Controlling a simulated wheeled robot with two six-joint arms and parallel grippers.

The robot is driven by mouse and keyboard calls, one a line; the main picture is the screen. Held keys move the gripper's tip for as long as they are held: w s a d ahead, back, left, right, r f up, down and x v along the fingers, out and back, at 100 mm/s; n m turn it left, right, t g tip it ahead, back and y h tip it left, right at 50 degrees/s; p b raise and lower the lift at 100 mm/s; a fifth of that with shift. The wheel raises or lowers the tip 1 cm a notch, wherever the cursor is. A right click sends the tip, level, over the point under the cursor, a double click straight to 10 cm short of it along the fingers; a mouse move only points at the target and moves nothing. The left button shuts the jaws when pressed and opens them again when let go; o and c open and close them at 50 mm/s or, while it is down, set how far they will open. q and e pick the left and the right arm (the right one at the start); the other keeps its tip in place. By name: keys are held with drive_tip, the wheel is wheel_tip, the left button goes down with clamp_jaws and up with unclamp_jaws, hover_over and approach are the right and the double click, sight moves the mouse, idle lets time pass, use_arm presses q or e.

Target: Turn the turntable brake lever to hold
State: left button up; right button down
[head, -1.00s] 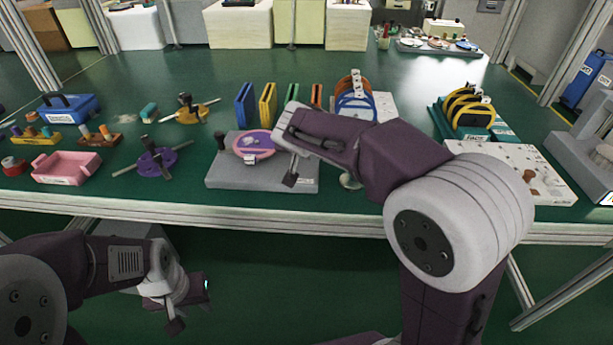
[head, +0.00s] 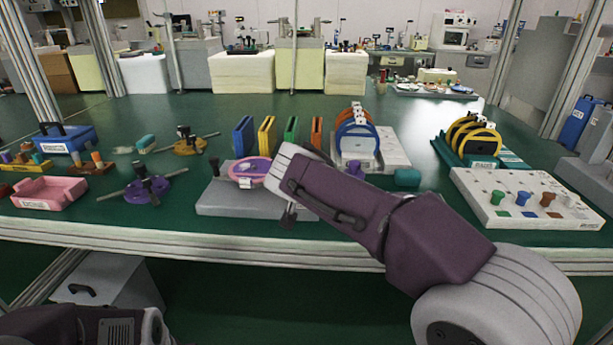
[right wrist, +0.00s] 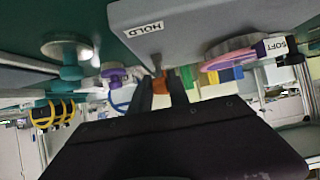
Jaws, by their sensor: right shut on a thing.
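The turntable is a grey base (head: 222,203) with a pink-rimmed purple disc (head: 246,168) on top and a black knob (head: 214,163) at its left. My right gripper (head: 288,213) is at the front right of the base, its fingers pointing down. In the right wrist view, a HOLD label (right wrist: 143,30) is on the base beside the fingertips, and a SOFT label (right wrist: 276,47) is near the disc. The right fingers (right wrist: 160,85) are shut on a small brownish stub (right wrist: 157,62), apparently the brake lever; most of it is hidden. My left gripper is out of view.
Upright coloured plates (head: 266,137) and a stand with rings (head: 372,160) are behind the turntable. A white board with coloured knobs (head: 515,185) is at the right. A pink tray (head: 48,192) and a purple tool (head: 147,188) are at the left.

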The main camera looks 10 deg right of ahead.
drive_tip(key=c, duration=1.2)
unclamp_jaws()
drive_tip(key=shift+w+f, duration=0.1)
drive_tip(key=shift+f, duration=0.1)
drive_tip(key=shift+c, duration=0.2)
drive_tip(key=shift+r, duration=0.1)
drive_tip(key=shift+s+a+r, duration=0.1)
drive_tip(key=shift+s+r, duration=0.2)
drive_tip(key=p+v, duration=0.2)
drive_tip(key=v, duration=0.6)
drive_tip(key=shift+s, duration=0.2)
drive_tip(key=shift+f, duration=0.1)
